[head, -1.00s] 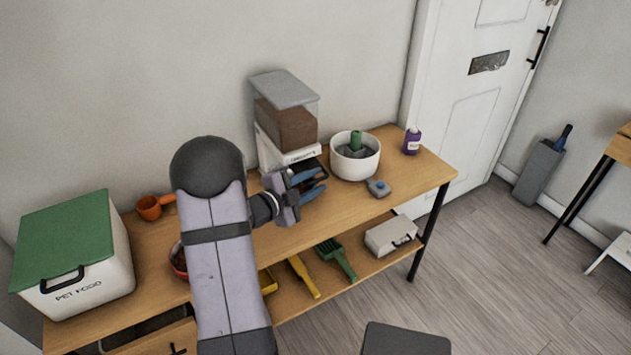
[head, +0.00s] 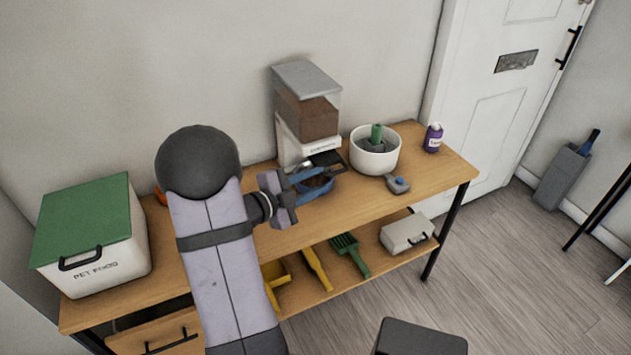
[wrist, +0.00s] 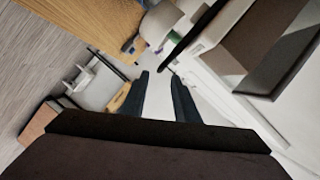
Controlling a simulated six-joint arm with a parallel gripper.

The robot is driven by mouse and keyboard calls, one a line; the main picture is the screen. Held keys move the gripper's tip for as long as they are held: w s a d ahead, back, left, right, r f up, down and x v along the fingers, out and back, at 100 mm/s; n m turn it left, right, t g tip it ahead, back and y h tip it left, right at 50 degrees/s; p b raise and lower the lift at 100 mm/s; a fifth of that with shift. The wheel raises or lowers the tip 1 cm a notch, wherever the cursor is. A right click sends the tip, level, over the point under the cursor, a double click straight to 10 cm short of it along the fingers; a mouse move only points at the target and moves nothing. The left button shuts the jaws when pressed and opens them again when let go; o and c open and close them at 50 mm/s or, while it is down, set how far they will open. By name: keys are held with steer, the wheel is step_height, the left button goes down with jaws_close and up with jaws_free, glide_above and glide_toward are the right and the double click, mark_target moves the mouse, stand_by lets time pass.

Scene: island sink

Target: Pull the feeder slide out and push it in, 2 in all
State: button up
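The feeder (head: 306,112) stands against the wall at the back of the table, with a grey lid, a clear hopper of brown food and a white base. Its dark slide (head: 327,158) sticks out at the front, low on the base. A blue bowl (head: 322,195) with brown contents sits in front, partly hidden by my gripper. My gripper (head: 306,181) is at the front left of the feeder, apart from the slide as far as I can tell. In the wrist view its two dark fingers (wrist: 163,80) are apart with nothing between them.
A white bowl (head: 375,160) with a green-handled thing, a grey-blue gadget (head: 397,184) and a purple bottle (head: 433,138) stand to the right. A pet food bin (head: 92,240) stands left. The lower shelf holds a green scoop (head: 350,254) and a light case (head: 407,233).

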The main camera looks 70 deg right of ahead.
steer(key=c, duration=0.4)
steer(key=a+m+b, duration=0.1)
steer(key=a, duration=0.1)
steer(key=a+m+g+b, duration=0.1)
steer(key=a+m+b, duration=0.1)
steer(key=a, duration=0.1)
steer(key=a+m+b, duration=0.1)
steer(key=a+b, duration=0.1)
steer(key=shift+s+a+f+m+g+h, duration=0.2)
steer(key=shift+s+a+m+g+h, duration=0.15)
steer(key=shift+m+g+h, duration=0.05)
jaws_close()
steer(key=s+d+p, duration=0.2)
steer(key=d, duration=0.8)
steer(key=shift+s+d+f, duration=0.35)
